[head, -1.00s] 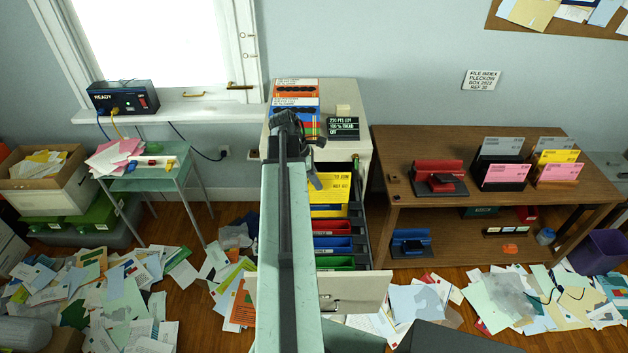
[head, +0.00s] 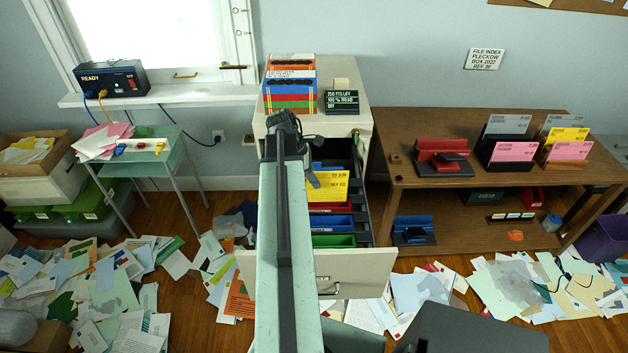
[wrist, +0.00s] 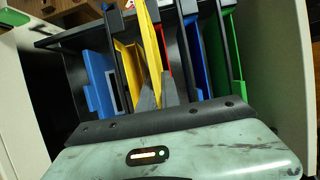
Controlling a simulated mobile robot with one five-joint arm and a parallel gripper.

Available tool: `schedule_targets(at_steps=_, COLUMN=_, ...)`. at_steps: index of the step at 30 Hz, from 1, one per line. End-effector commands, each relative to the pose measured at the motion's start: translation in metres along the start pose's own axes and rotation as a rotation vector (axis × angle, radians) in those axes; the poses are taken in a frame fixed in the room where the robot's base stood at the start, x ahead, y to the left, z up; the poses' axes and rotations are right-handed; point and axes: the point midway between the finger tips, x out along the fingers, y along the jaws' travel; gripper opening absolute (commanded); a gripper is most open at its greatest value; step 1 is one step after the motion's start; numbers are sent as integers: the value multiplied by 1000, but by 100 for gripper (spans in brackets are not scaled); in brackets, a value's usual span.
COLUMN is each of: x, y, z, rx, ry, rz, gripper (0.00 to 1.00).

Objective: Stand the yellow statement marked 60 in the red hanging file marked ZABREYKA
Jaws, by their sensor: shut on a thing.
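My gripper (head: 312,180) is shut on the yellow statement (head: 334,188), which reads "TO JUN" and "REF 60" in the head view. The statement is upright over the open drawer, its lower edge just above or behind the front of the red hanging file (head: 330,208). In the wrist view the fingertips (wrist: 156,98) grip the yellow statement (wrist: 150,35), and the red file (wrist: 164,50) is close on its right. The statement's bottom is hidden by my fingers, so I cannot tell whether it is inside the red file. No ZABREYKA label is readable.
A blue file (head: 333,224) and a green file (head: 333,241) hang in front of the red one. The wrist view also shows a yellow file (wrist: 127,62) and another blue file (wrist: 98,85). The drawer front (head: 355,272) is pulled out. A brown table (head: 400,176) stands at right.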

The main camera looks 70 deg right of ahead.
Motion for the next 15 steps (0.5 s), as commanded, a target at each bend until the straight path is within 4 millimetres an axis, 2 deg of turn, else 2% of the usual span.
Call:
schedule_targets(at_steps=5, x=9, y=0, z=-4, rx=0, ry=0, rz=0, gripper=0)
schedule_targets(at_steps=15, x=41, y=0, z=-17, rx=0, ry=0, rz=0, gripper=0)
